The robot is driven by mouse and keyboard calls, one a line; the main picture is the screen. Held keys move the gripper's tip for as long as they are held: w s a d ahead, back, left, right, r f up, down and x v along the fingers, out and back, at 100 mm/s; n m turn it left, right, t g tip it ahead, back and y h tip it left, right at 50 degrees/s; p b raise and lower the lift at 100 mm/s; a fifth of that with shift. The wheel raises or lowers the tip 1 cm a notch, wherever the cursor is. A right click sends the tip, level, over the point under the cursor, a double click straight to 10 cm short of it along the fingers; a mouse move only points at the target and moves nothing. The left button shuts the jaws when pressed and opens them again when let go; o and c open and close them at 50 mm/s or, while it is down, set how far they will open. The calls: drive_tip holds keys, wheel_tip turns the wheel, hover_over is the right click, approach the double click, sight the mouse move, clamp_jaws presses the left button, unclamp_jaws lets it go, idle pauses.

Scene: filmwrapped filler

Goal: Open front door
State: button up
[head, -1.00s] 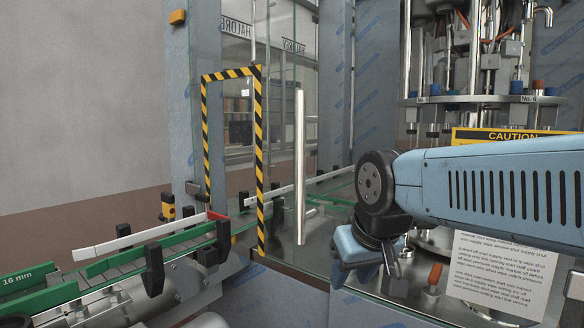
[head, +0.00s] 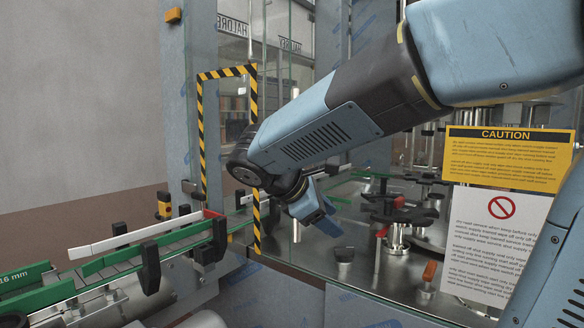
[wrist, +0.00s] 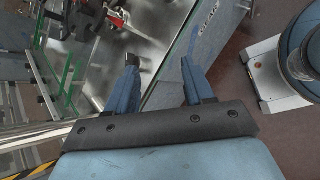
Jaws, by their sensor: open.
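The front door is a clear glass panel (head: 350,272); a yellow caution sign (head: 512,158) and a white notice (head: 497,240) show at its right. Its upright silver bar handle (head: 296,231) is mostly hidden behind my arm; only short pieces show. My gripper (head: 324,220) is just right of the handle in the head view, tilted downward. In the wrist view my gripper (wrist: 158,75) has its two blue fingers apart with nothing between them. A silver bar (wrist: 35,135) at the lower left there looks like the handle, outside the fingers. I cannot tell whether the door is ajar.
A green-sided conveyor (head: 95,270) enters at the left through a black-and-yellow striped opening (head: 201,130). Machine parts (head: 400,215) stand behind the glass. A metal-based object (wrist: 270,75) stands on the floor at the right of the wrist view.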

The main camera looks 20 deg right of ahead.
drive_tip(key=w+a+r+n+t+h, duration=0.3)
drive_tip(key=w+a+r+n, duration=0.15)
drive_tip(key=w+a, duration=0.2)
drive_tip(key=w+a+r+n+t+h, duration=0.25)
drive_tip(key=w+a+n+h, duration=0.2)
drive_tip(key=a, duration=0.25)
drive_tip(key=f+x, duration=0.1)
drive_tip(key=x, duration=1.3)
drive_tip(key=shift+w+r+y, duration=0.25)
drive_tip(key=shift+r+y, duration=0.05)
drive_tip(key=shift+y, duration=0.05)
drive_tip(key=shift+a, duration=0.15)
clamp_jaws()
